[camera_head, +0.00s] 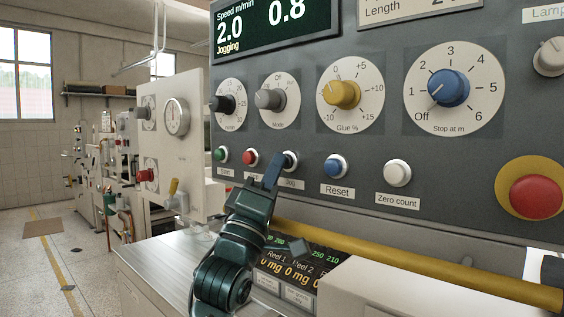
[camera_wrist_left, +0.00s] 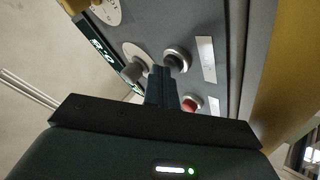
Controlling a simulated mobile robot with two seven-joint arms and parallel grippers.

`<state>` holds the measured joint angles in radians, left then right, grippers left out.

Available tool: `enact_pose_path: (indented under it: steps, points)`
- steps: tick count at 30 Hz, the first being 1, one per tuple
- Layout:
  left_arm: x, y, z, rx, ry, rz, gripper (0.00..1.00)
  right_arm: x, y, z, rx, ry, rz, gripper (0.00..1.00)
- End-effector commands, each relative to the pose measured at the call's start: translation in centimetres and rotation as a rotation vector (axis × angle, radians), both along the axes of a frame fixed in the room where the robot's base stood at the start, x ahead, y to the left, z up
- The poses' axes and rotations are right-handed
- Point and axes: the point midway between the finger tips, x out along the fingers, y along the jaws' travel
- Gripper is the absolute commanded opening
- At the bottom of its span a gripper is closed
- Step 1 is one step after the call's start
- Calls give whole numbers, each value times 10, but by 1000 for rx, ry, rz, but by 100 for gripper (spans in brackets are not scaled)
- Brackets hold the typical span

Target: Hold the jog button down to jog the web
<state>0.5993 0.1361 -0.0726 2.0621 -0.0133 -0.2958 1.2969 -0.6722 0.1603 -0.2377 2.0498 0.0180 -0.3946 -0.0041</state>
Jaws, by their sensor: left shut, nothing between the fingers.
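The jog button (camera_head: 291,160) is a dark button in a metal ring above the "Jog" label on the grey control panel. My left gripper (camera_head: 273,170) is shut and empty, its blue fingertips at the left edge of this button. In the left wrist view the fingers (camera_wrist_left: 162,85) reach up to the panel beside the dark jog button (camera_wrist_left: 177,61). The frames do not clearly show whether they touch it or how far it is pressed. The display (camera_head: 270,25) reads "Jogging" and a speed of 2.0. My right gripper is not in view.
A red button (camera_head: 250,158) and a green button (camera_head: 220,154) sit left of the jog button; a blue reset button (camera_head: 335,166) sits right. Knobs line the panel above. A yellow rail (camera_head: 410,265) runs below the panel. A red stop button (camera_head: 536,197) is far right.

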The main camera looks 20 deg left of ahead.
Motion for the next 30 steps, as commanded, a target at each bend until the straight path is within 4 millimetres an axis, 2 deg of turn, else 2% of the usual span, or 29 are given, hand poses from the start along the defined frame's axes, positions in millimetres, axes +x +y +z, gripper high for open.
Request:
enact_pose_path:
  steps: [1, 30]
  points:
    - [3, -1, -4, 0, 14, -2, 0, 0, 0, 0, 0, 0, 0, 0]
    - [3, -1, -4, 0, 14, -2, 0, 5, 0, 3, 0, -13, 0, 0]
